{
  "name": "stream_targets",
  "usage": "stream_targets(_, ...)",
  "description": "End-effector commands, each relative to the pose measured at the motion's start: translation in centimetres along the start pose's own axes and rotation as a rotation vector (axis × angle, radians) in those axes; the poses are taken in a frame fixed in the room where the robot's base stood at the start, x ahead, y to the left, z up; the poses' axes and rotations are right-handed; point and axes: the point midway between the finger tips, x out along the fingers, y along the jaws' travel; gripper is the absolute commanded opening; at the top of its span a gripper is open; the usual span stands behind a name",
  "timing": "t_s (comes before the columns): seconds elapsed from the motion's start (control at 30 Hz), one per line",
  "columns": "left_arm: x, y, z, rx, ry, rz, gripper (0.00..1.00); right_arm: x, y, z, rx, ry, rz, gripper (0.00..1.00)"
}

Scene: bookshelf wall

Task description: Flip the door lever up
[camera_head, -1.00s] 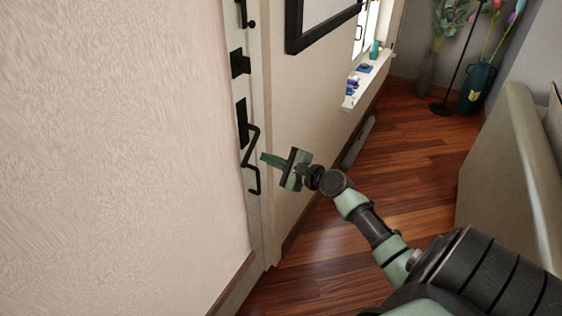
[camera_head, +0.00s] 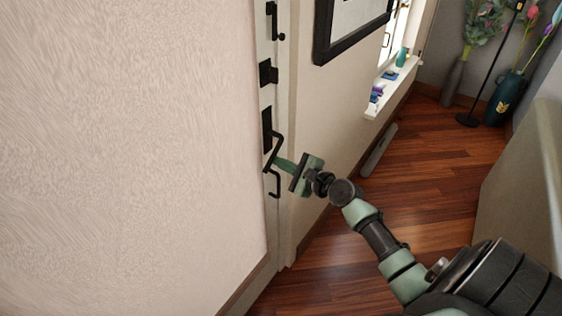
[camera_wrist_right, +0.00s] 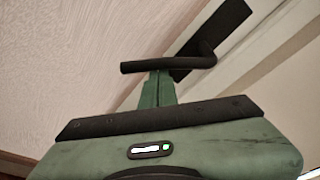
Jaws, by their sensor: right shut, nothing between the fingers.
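The black door lever (camera_head: 273,155) is a bent bar on a dark plate (camera_head: 267,127) on the pale door. My right gripper (camera_head: 278,163) comes in from the right with its green fingers shut and empty. The fingertips meet the lever's outline in the head view. In the right wrist view the lever (camera_wrist_right: 165,65) runs across the picture just beyond the tips of the closed fingers (camera_wrist_right: 158,76). The fingers lie on the underside of the bar in that picture. I cannot tell whether they touch it. My left gripper is out of view.
A black latch (camera_head: 268,72) sits above the lever. A framed picture (camera_head: 350,30) and a ledge with small items (camera_head: 388,90) are beyond. A sofa (camera_head: 520,190) stands right, with open wooden floor (camera_head: 430,165) between.

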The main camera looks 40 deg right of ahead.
Motion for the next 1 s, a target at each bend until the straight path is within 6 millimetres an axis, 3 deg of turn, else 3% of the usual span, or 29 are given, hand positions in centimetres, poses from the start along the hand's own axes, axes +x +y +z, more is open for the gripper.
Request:
stream_targets(0.57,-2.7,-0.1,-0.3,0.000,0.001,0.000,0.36,-0.2,-0.4,1.1,0.109,-0.003,0.027,0.00)
stream_targets(1.0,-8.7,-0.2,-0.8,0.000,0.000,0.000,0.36,-0.8,-1.1,3.2,0.384,-0.001,0.102,0.00)
